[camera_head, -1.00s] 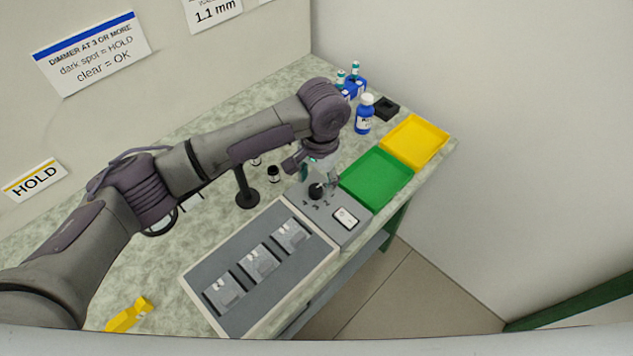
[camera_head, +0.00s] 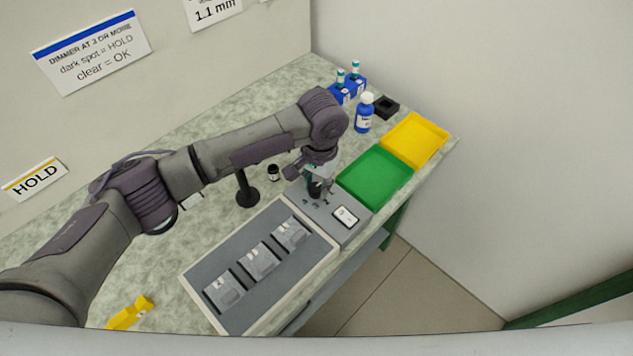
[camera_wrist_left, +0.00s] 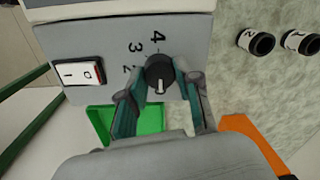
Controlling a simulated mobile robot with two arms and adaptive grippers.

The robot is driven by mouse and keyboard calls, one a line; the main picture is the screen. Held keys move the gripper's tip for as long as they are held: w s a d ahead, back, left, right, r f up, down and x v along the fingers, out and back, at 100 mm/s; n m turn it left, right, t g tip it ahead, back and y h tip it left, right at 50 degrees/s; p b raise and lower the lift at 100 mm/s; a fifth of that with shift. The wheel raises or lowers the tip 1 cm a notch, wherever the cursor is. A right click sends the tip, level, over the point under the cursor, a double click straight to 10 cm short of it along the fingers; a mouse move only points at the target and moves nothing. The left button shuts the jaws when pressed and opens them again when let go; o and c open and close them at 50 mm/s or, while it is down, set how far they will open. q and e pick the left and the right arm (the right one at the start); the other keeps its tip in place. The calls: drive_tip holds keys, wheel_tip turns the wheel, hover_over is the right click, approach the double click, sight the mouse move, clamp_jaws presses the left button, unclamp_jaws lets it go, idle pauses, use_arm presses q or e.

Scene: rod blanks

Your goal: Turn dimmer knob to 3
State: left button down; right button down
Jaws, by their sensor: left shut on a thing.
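The black dimmer knob (camera_wrist_left: 158,72) sits on a grey panel (camera_wrist_left: 75,40), with the printed numbers 2, 3 and 4 beside it. Its white mark lies at the bottom of the knob in the left wrist view, opposite the 4 and not at the 3. My left gripper (camera_wrist_left: 160,80) is shut on the knob, one finger on each side. In the head view the left gripper (camera_head: 318,181) reaches down onto the knob (camera_head: 315,190), which it partly hides. My right gripper is not in view.
A rocker switch (camera_wrist_left: 84,73) is on the same panel. A green tray (camera_head: 375,178) and a yellow tray (camera_head: 415,140) stand beyond the panel. A grey board with several blanks (camera_head: 258,260) lies in front. A black stand (camera_head: 246,190) and small black vial (camera_head: 273,172) are close by.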

use_arm(q)
drive_tip(key=shift+r+m+p, duration=0.25)
drive_tip(key=shift+m+p, duration=1.05)
drive_tip(key=shift+p, duration=0.1)
drive_tip(key=m+p, duration=0.2)
drive_tip(key=shift+s+m, duration=0.1)
drive_tip(key=shift+m, duration=0.2)
drive_tip(key=m+p, duration=0.2)
drive_tip(key=m, duration=0.1)
drive_tip(key=shift+m, duration=0.3)
drive_tip(key=m+p, duration=0.1)
drive_tip(key=m, duration=0.2)
drive_tip(key=shift+f+m+h, duration=0.1)
drive_tip(key=shift+m+h, duration=0.2)
drive_tip(key=m, duration=0.2)
drive_tip(key=shift+m+p, duration=0.4)
drive_tip(key=m, duration=0.3)
drive_tip(key=shift+m, duration=0.3)
drive_tip(key=m, duration=0.3)
drive_tip(key=shift+a+f+m, duration=0.1)
drive_tip(key=shift+m, duration=0.2)
drive_tip(key=m+b, duration=0.1)
drive_tip(key=m, duration=0.3)
drive_tip(key=shift+h, duration=0.3)
drive_tip(key=shift+m, duration=0.3)
